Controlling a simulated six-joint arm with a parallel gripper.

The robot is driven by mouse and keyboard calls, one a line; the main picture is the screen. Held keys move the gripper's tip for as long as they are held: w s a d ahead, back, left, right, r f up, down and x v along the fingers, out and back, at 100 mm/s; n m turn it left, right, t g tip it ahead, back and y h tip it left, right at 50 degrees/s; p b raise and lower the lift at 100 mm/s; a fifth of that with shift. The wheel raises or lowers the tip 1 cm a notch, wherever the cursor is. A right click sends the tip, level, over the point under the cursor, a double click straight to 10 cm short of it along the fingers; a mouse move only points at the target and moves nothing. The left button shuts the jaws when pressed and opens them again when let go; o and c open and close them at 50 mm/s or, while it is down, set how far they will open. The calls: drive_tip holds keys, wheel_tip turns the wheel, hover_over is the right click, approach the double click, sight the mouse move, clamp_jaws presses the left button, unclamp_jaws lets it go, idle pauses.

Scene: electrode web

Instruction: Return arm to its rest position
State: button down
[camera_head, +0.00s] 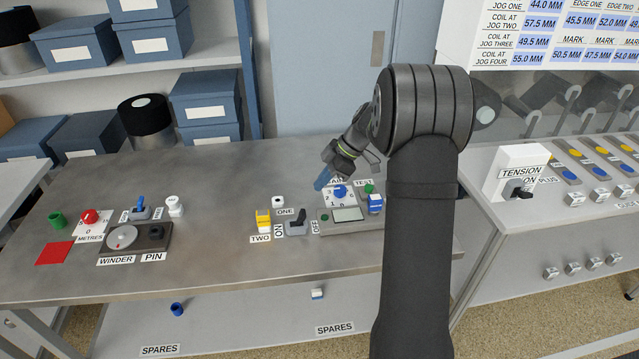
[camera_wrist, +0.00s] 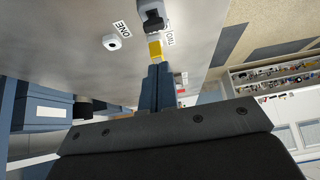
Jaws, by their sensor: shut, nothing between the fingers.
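My gripper (camera_head: 323,181) shows in the head view above the right part of the steel table, beside the dial with the blue knob (camera_head: 340,191). My dark arm rises in front of the table's right end and hides part of it. In the wrist view my gripper's blue fingers (camera_wrist: 156,88) are together, with nothing between them. The yellow block (camera_wrist: 155,50) appears just past the fingertips there; whether they touch it cannot be told from that view. In the head view the yellow block (camera_head: 263,221) stands apart from the gripper.
The steel table (camera_head: 215,265) holds a black switch (camera_head: 297,222), a panel with a screen (camera_head: 347,214), a blue block (camera_head: 375,203) and the winder (camera_head: 122,237). A TENSION unit (camera_head: 519,172) stands on the right bench. The table's middle is clear.

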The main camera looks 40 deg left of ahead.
hover_over(299, 219)
wheel_tip(299, 219, down, 7)
drive_tip(key=shift+f, duration=0.15)
drive_tip(key=shift+a+f, duration=0.1)
idle(0.4)
